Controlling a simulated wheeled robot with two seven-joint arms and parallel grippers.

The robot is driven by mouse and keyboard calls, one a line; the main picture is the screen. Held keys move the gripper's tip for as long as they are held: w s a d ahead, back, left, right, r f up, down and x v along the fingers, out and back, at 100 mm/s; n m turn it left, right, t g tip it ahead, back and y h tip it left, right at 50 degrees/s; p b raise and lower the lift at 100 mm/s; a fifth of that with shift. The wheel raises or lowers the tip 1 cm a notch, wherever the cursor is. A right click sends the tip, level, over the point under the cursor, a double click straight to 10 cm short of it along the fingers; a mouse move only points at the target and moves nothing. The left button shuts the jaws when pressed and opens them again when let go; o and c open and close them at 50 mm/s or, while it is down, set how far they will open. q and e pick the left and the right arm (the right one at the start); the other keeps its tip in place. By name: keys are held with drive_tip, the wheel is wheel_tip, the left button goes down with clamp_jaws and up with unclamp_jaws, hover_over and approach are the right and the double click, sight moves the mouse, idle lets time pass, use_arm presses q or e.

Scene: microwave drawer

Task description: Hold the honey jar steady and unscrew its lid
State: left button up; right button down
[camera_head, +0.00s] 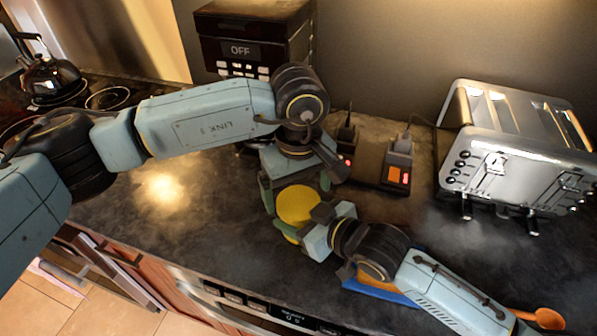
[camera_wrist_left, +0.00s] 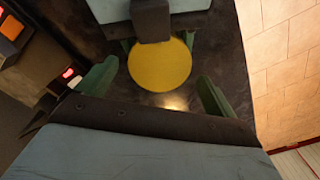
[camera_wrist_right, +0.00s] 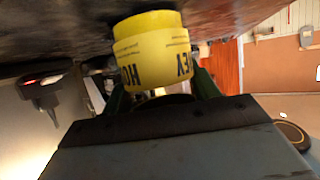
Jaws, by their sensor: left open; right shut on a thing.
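The yellow honey jar stands on the dark counter; its round yellow lid (camera_head: 298,204) faces up in the head view and shows in the left wrist view (camera_wrist_left: 160,66). The right wrist view shows the jar's side (camera_wrist_right: 152,50) with its upside-down label. My right gripper (camera_head: 305,228) is shut on the honey jar from the front right. My left gripper (camera_head: 296,188) is open above the jar, pointing down; its green fingers (camera_wrist_left: 155,92) are spread on either side of the lid, apart from it in the left wrist view. The lower jar is mostly hidden in the head view.
A silver toaster (camera_head: 518,150) stands at the right. Black plugs and a power block (camera_head: 385,160) lie behind the jar. A black appliance reading OFF (camera_head: 240,50) is at the back. A kettle (camera_head: 48,75) sits on the stove. An orange spoon (camera_head: 549,318) lies front right.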

use_arm(q)
drive_tip(key=shift+f, duration=1.2)
drive_tip(key=c, duration=1)
drive_tip(key=n, duration=0.4)
drive_tip(key=shift+n, duration=0.3)
drive_tip(key=n, duration=0.5)
drive_tip(key=shift+n, duration=0.3)
drive_tip(key=o, duration=1.1)
drive_tip(key=shift+r, duration=0.15)
